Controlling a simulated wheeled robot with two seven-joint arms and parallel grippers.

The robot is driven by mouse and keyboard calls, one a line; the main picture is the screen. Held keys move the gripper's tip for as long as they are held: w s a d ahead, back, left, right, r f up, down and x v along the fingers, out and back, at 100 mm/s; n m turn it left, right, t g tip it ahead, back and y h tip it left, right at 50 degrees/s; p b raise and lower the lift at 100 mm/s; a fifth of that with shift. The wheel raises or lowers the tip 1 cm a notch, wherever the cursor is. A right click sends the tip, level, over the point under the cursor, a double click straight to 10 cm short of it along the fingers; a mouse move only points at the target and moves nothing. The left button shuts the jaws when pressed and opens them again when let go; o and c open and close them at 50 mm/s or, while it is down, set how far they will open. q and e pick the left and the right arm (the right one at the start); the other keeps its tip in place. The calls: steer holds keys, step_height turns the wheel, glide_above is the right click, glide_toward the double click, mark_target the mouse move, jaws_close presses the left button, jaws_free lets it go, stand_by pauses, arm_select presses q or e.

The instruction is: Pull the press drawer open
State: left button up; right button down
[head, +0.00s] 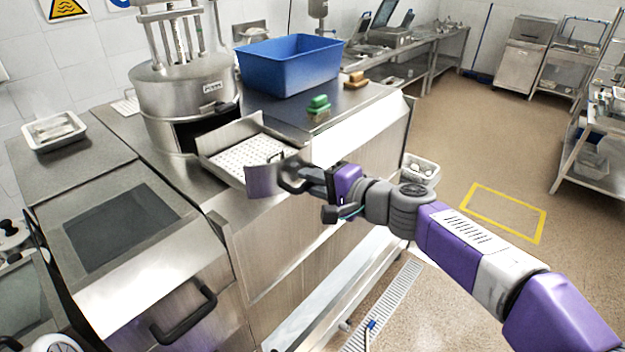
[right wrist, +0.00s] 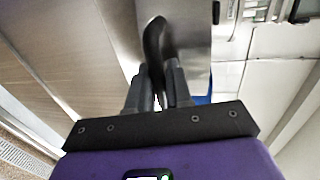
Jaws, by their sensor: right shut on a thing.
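The press (head: 185,100) is a steel cylinder with a label, standing on the steel counter at the left of the head view. Its drawer (head: 243,157), with a white perforated bottom, sticks out of the dark opening toward the lower right. The drawer is open and looks empty. My right gripper (head: 302,181) is at the drawer's front and shut on its dark curved handle (head: 285,182). In the right wrist view the handle (right wrist: 153,40) runs between the two fingers (right wrist: 160,88), in front of the steel drawer front. My left gripper is not in view.
A blue tub (head: 290,70), a green sponge block (head: 319,104) and brown blocks (head: 356,79) stand on the counter behind the drawer. A lidded steel unit with a black handle (head: 185,312) is at the lower left. The floor at right is open.

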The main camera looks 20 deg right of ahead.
steer(key=shift+f, duration=0.1)
steer(key=c, duration=1.3)
jaws_free()
steer(key=shift+s+d, duration=0.1)
steer(key=shift+s, duration=0.05)
steer(key=shift+o, duration=0.4)
steer(key=shift+s+d, duration=0.1)
steer(key=shift+s, duration=0.1)
steer(key=shift+w, duration=0.1)
steer(key=v, duration=0.7)
steer(key=shift+s+d, duration=0.15)
steer(key=shift+s, duration=0.15)
